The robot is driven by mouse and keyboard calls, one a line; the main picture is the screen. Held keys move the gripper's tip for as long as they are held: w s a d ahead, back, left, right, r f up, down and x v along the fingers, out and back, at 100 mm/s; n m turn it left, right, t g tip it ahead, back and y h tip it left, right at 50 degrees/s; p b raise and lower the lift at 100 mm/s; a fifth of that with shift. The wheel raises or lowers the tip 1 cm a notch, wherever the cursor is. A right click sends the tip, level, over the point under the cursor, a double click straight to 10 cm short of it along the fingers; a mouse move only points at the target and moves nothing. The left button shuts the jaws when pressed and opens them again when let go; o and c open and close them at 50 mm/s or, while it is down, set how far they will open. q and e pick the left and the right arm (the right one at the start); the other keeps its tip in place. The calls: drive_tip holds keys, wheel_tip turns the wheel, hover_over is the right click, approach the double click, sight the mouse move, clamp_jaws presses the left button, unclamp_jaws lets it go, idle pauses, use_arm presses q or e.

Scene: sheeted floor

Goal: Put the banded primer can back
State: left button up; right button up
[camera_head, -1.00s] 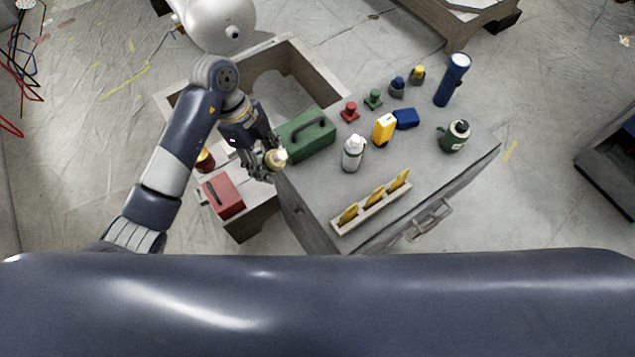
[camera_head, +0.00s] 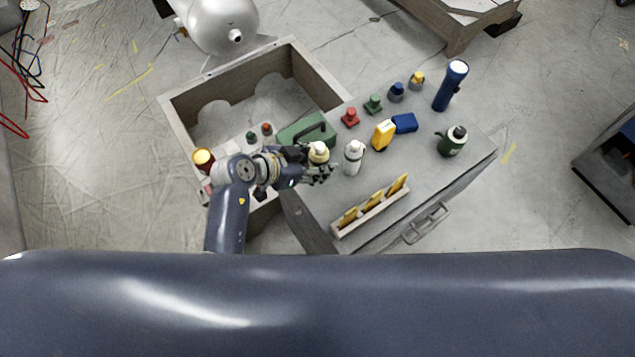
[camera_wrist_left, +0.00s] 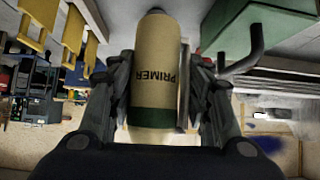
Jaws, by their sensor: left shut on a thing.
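My left gripper (camera_head: 318,168) is shut on the primer can (camera_head: 318,150), above the left part of the grey cabinet top (camera_head: 440,180). In the left wrist view the can (camera_wrist_left: 154,75) is tan with a dark green band and the word PRIMER, between the two fingers (camera_wrist_left: 160,95). In the head view the gripper hides much of the can. A white spray can (camera_head: 353,158) stands just right of the gripper. My right gripper does not show.
A green toolbox (camera_head: 300,132) sits left behind the gripper. A rack with yellow pieces (camera_head: 370,207) lies at the front. Red, green, blue and yellow small items, a blue flashlight (camera_head: 450,86) and a green bottle (camera_head: 452,142) stand farther right. An open wooden crate (camera_head: 175,110) lies at left.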

use_arm(q)
wheel_tip(320, 180, down, 8)
drive_tip(key=shift+f+b, duration=0.25)
drive_tip(key=shift+b, duration=0.1)
drive_tip(key=o, duration=0.7)
drive_tip(key=shift+f, duration=0.1)
drive_tip(key=v, duration=1.2)
drive_tip(key=shift+p, duration=0.3)
